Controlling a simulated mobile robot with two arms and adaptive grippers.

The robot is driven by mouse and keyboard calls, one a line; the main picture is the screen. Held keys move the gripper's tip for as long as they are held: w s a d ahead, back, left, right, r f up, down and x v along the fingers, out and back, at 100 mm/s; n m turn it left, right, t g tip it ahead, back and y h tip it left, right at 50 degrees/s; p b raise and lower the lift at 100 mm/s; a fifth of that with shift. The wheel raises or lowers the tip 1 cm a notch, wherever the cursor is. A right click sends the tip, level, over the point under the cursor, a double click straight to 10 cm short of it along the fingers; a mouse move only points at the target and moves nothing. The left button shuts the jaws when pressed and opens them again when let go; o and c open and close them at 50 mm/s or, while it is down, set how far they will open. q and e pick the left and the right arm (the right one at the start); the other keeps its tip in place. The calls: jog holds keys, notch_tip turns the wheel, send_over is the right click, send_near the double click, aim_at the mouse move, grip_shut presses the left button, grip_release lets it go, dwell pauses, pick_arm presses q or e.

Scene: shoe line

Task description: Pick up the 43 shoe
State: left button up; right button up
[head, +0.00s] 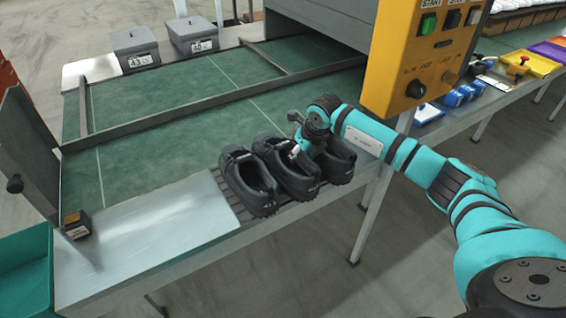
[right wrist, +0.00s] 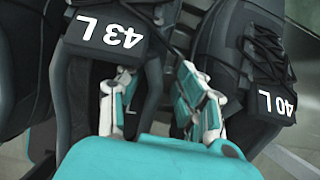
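Three black shoes stand side by side on a dark rack at the table's front edge. In the right wrist view the shoe labelled "43 L" (right wrist: 107,32) is at the left centre, and the shoe labelled "40 L" (right wrist: 272,98) is at the right. The 43 shoe appears to be the middle shoe (head: 283,170) in the head view. My right gripper (head: 297,150) is low over it; in the right wrist view its fingers (right wrist: 160,103) are apart, with the 43 shoe's side wall seemingly between them. Contact cannot be told. My left gripper is not in view.
Grey lidded boxes marked 43 (head: 136,50) and 40 (head: 193,35) stand at the back left. A yellow control box (head: 405,60) hangs close to my right arm. A small dark block (head: 76,224) lies at the front left. The green table surface (head: 190,148) is mostly clear.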

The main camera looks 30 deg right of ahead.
jog(key=shift+w+f, duration=0.1)
jog(key=shift+f, duration=0.3)
jog(key=shift+c, duration=0.4)
grip_shut()
jog(key=shift+r, duration=0.2)
